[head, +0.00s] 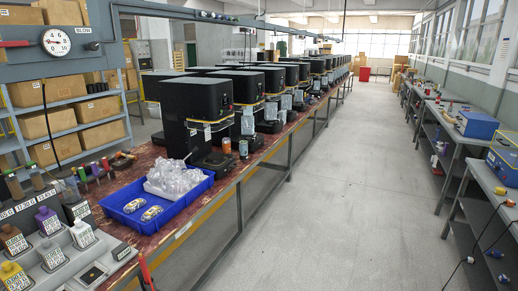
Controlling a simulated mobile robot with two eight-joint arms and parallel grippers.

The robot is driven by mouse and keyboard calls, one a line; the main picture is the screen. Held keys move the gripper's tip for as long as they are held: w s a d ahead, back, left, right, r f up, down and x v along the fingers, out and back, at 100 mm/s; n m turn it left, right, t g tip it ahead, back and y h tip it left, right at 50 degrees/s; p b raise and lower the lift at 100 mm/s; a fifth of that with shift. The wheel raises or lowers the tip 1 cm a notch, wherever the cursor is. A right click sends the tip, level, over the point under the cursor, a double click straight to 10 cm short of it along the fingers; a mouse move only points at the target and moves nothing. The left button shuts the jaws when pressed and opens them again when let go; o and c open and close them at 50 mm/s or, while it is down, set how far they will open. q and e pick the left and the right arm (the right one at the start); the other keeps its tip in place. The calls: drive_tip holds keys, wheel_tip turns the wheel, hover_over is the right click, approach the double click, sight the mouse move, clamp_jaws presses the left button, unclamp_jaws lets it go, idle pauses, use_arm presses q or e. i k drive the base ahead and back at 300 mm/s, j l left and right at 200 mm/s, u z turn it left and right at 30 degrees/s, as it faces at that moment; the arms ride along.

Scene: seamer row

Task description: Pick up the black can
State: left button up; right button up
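I cannot clearly make out a black can in the head view. Other cans may be hidden behind the machines. Neither of my grippers is in view.
A blue tray (180,215) holds clear plastic cups (176,180) and two shiny tins (140,210). More machines line the bench. The grey aisle (345,200) is clear; side benches (470,140) run along the right.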

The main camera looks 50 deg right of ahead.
sight(244, 149)
drive_tip(key=z, duration=1.5)
